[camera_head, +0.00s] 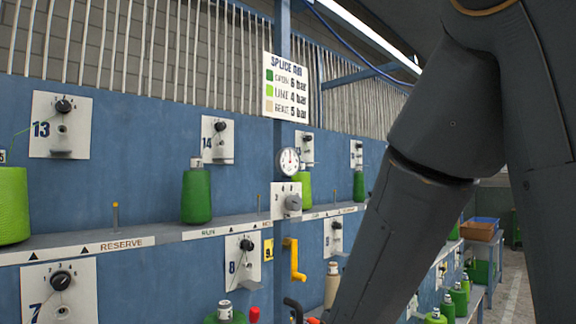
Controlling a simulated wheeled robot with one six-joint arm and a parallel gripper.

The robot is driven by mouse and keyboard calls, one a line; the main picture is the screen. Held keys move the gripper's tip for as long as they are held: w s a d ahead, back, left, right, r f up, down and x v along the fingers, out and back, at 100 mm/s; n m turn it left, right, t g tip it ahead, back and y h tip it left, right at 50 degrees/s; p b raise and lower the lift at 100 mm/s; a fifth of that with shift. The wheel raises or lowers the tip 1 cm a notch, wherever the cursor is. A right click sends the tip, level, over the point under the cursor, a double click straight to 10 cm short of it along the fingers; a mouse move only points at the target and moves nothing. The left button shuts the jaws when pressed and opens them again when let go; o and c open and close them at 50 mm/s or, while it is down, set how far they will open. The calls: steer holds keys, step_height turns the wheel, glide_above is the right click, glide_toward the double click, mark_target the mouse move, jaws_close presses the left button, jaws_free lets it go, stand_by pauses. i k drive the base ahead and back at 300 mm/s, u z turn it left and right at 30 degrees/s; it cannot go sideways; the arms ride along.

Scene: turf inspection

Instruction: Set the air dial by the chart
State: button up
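The splice air chart (287,88) hangs on the blue post. It reads green 6 bar, lime 4 bar and a beige row 5 bar. Below it, a round white pressure gauge (288,162) has its needle roughly upright; its scale is too small to read. Under the gauge, the air dial (293,202) is a grey knob on a white plate with small numbers; I cannot tell its setting. A yellow crank-shaped handle (293,258) is below the dial. My arm crosses the right side, and its lower end leaves the bottom edge.
A lime cone (12,205) and a green cone (197,194) stand on the shelf (130,240) along the blue wall. Numbered plates with black knobs, such as 13 (60,125) and 7 (59,292), line it. A beige cone (332,284) stands lower. An aisle floor (510,285) shows at right.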

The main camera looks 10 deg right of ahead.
mark_target(293, 203)
steer(key=u, duration=0.65)
steer(key=k, duration=1)
steer(key=z, duration=1.25)
steer(key=i, duration=0.5)
steer(key=z, duration=0.05)
